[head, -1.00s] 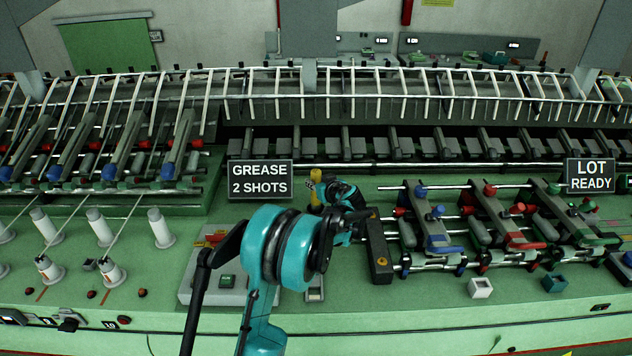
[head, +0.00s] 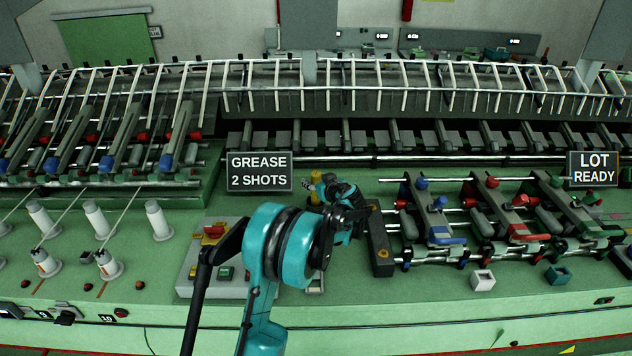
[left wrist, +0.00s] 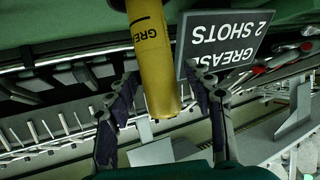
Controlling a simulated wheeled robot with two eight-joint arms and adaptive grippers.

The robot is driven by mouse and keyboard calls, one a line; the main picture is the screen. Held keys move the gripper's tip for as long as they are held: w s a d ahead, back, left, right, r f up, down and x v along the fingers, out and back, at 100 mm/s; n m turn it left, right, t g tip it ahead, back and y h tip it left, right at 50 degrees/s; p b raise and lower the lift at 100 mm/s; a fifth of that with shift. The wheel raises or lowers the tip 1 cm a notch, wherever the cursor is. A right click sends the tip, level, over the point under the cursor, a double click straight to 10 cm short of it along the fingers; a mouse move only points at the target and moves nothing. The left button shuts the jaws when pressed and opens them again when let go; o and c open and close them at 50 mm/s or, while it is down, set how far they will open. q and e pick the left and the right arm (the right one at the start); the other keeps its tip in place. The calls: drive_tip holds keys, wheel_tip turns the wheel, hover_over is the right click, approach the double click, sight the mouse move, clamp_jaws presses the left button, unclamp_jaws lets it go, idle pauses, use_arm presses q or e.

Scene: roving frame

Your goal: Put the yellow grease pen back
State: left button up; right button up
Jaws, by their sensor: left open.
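The yellow grease pen (head: 316,176) stands upright on the green machine top, just right of the GREASE 2 SHOTS sign (head: 259,171). In the left wrist view the pen (left wrist: 152,60) shows as a yellow cylinder with dark lettering, and one end meets a dark part at the picture's top edge. My left gripper (head: 312,189) is at the pen. In the left wrist view its two fingers (left wrist: 162,98) are apart, one on each side of the pen, with gaps visible. My left arm and wrist hide part of the area around the pen. My right gripper is not in view.
A dark block (head: 379,250) stands close right of my left wrist. A grey control box (head: 212,288) with buttons is at the left. Lever assemblies (head: 436,220) fill the right, near the LOT READY sign (head: 594,169). White spools (head: 157,222) stand at far left.

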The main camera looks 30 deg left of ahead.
use_arm(q)
drive_tip(key=shift+d, duration=0.1)
drive_tip(key=v, duration=1.2)
drive_tip(key=s+d+f+m+h, duration=0.1)
drive_tip(key=s+d+m+h, duration=0.4)
drive_tip(key=s, duration=0.6)
drive_tip(key=s+d+f+m+h, duration=0.1)
drive_tip(key=s+d+m+h, duration=0.1)
drive_tip(key=s+d, duration=0.65)
drive_tip(key=s+d+f+m+h, duration=0.2)
drive_tip(key=s+d+m+h, duration=0.25)
drive_tip(key=s, duration=0.75)
wheel_tip(320, 180, down, 16)
drive_tip(key=b, duration=1.6)
drive_tip(key=shift+s+d+n+g+b, duration=0.2)
drive_tip(key=shift+s+n+g+b, duration=0.1)
drive_tip(key=shift+s+n+g, duration=0.1)
